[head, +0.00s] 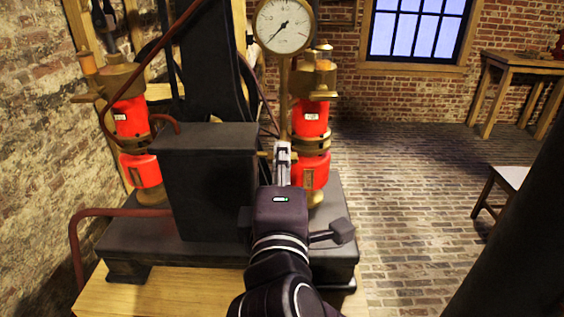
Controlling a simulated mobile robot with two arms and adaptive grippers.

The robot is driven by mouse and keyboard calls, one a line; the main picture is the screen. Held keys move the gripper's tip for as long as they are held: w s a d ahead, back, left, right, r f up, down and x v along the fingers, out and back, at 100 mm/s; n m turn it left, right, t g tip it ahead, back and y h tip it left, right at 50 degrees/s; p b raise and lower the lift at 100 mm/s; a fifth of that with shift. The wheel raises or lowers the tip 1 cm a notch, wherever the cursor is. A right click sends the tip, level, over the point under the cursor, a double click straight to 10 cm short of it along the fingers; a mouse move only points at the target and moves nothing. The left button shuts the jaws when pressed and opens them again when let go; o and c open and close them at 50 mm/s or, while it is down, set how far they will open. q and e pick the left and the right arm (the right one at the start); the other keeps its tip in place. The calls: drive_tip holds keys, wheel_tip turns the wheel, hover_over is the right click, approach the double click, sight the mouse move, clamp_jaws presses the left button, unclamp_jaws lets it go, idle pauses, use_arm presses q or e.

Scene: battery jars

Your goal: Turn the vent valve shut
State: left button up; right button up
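A small brass piece (264,154), possibly the vent valve's handle, shows just left of my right gripper's tip, below the pressure gauge. My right gripper (283,152) reaches forward from the bottom middle, with its narrow grey fingers at the foot of the gauge's brass stem (284,105). The fingers are seen from behind and look close together. They hide most of what lies in front of them, so I cannot tell whether they grip the brass piece. My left gripper is not in view.
A white-faced gauge (283,27) stands above the gripper. Red and brass jars stand left (131,118) and right (310,118) of a black box (205,180) on a dark base (165,245). A reddish pipe (75,235) bends at left.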

drive_tip(key=s, duration=0.7)
drive_tip(key=shift+s, duration=0.3)
